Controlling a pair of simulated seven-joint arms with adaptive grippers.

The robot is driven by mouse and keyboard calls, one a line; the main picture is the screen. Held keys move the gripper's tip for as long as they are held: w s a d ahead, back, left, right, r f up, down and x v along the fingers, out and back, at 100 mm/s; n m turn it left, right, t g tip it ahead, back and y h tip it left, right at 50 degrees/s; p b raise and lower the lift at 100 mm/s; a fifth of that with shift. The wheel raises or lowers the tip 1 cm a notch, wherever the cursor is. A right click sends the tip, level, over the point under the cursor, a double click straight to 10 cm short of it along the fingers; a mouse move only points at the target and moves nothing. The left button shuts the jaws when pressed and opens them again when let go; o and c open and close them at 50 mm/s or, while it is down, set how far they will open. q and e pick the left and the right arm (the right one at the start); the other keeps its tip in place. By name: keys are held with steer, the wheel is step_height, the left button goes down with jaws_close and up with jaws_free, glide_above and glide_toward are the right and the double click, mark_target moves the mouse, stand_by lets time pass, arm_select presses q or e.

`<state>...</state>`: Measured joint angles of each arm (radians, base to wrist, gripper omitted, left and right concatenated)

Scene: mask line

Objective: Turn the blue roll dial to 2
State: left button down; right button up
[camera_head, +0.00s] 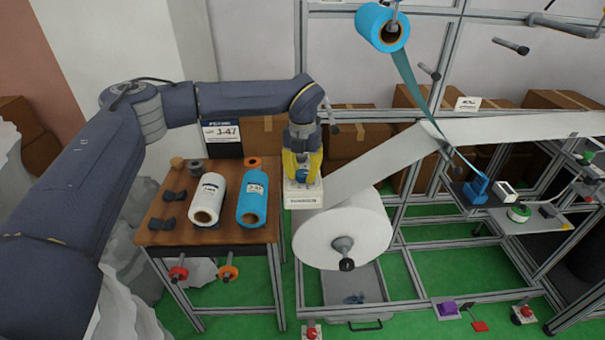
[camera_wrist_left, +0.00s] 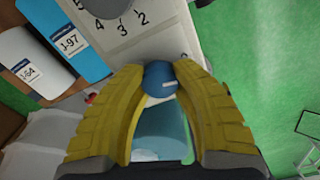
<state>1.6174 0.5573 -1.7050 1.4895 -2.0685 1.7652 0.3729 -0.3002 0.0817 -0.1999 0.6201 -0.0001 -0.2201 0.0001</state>
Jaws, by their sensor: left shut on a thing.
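The blue roll dial (camera_wrist_left: 160,78) sits between the yellow fingers of my left gripper (camera_wrist_left: 162,72) in the left wrist view. The gripper is shut on it. A short white mark on the dial lies toward its right side in that view. In the head view my left gripper (camera_head: 302,168) points down onto the white dial box (camera_head: 303,197), with the blue dial (camera_head: 303,176) partly visible between the fingers. My right gripper is not in view.
A large white roll (camera_head: 345,235) hangs on the frame just below right of the dial box. A wooden table (camera_head: 235,236) at left holds a white roll (camera_head: 208,198) and a blue roll (camera_head: 253,198). Another blue roll (camera_head: 382,27) hangs above. Cardboard boxes stand behind.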

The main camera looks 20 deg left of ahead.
mark_target(302, 173)
arm_select(q)
steer(key=m, duration=0.6)
steer(key=shift+m, duration=0.3)
steer(key=m, duration=0.5)
steer(key=shift+m, duration=0.3)
steer(key=c, duration=0.9)
jaws_free()
steer(key=shift+r, duration=0.1)
step_height(302, 173, up, 12)
